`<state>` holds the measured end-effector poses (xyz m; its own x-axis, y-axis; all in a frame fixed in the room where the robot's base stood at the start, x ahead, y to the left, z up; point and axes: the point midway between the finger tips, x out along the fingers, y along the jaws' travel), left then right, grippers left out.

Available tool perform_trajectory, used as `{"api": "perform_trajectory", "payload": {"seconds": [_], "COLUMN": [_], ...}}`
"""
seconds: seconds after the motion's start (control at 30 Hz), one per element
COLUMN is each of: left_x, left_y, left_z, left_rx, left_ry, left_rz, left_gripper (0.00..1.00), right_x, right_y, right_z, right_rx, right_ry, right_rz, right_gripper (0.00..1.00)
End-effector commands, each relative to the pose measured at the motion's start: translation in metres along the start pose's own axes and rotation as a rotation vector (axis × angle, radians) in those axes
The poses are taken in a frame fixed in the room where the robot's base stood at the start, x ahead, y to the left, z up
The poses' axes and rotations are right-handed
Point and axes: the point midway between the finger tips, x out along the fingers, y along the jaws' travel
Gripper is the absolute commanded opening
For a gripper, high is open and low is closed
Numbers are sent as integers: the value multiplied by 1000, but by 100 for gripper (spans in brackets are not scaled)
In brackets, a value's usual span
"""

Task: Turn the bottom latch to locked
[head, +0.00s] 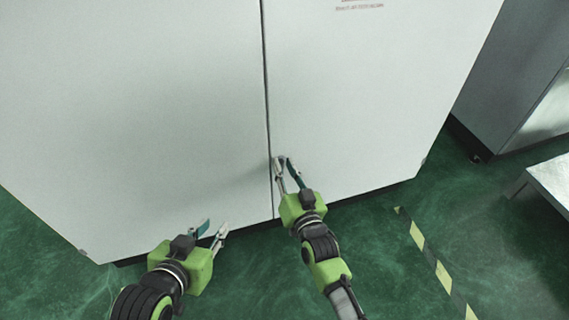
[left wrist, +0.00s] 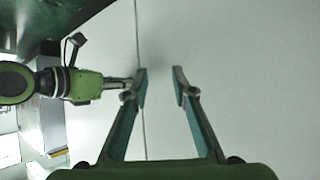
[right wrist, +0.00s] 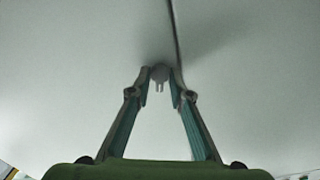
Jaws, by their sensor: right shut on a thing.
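The bottom latch (right wrist: 159,73) is a small rounded light-grey piece with two short prongs, beside the dark door seam of the white cabinet (head: 180,110). In the right wrist view it sits between my fingertips. My right gripper (head: 284,165) is shut on it, low on the cabinet front; it also shows in the right wrist view (right wrist: 160,85). In the head view my fingers mostly hide the latch, and I cannot tell its setting. My left gripper (head: 214,229) is open and empty, lower and to the left; its parted fingers show in the left wrist view (left wrist: 161,85).
A grey cabinet (head: 515,70) and a light bench (head: 552,180) stand at the right. A yellow-and-dark floor stripe (head: 430,255) runs to the right of my right arm. The green floor (head: 370,245) between the stripe and that arm is clear.

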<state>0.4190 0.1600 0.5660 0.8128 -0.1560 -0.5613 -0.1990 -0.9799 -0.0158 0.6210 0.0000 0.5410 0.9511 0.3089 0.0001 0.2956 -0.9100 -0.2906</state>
Motion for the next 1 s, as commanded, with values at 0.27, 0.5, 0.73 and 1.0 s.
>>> {"api": "perform_trajectory", "payload": {"seconds": [0.27,0.5,0.73,1.0], "left_x": [-30,-52,-61,-64], "left_y": [-9,-13,-14,-14], "left_z": [77,111,122,126], "left_rx": [-6,-11,-13,-14], "left_ry": [-349,-508,-564,-583], "left_rz": [-20,-28,-31,-32], "left_gripper": [24,24,24,24], "right_x": [0,0,0,0], "right_y": [0,0,1,1], "right_z": [-1,0,0,1], "right_rx": [263,476,633,738], "right_ry": [-3,-2,-1,-2], "right_rz": [0,0,0,1], "right_gripper": [0,0,0,0]}}
